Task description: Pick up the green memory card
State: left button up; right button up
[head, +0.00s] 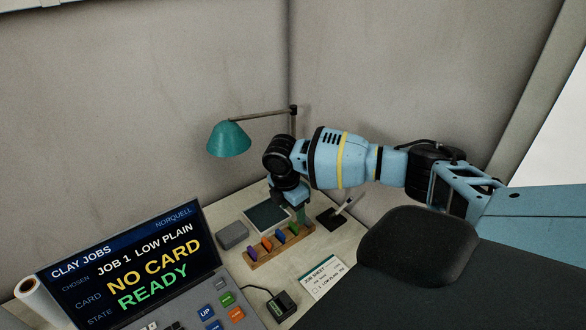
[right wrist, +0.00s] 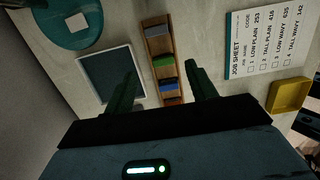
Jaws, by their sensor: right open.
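The green memory card (head: 293,228) stands in a wooden rack (head: 262,262) on the desk, at the far right of the cards that show in the head view. In the right wrist view the green card (right wrist: 163,61) sits between a grey card (right wrist: 156,31) and a blue card (right wrist: 167,83). My right gripper (head: 301,212) points down over the far end of the rack. In the right wrist view my right gripper (right wrist: 160,65) is open and empty, with one finger on each side of the rack in line with the green card. My left gripper is not in view.
A console screen (head: 130,265) reading "NO CARD READY" stands at left. A job sheet (head: 325,277) lies right of the rack, a dark pad (head: 267,216) behind it. A teal lamp (head: 229,139) hangs behind. A yellow tray (right wrist: 290,95) shows in the wrist view.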

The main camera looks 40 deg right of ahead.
aim_at(293, 225)
jog(key=shift+s+f, duration=0.15)
jog(key=shift+f, duration=2.7)
jog(key=shift+c, duration=0.5)
jog(key=c, duration=0.9)
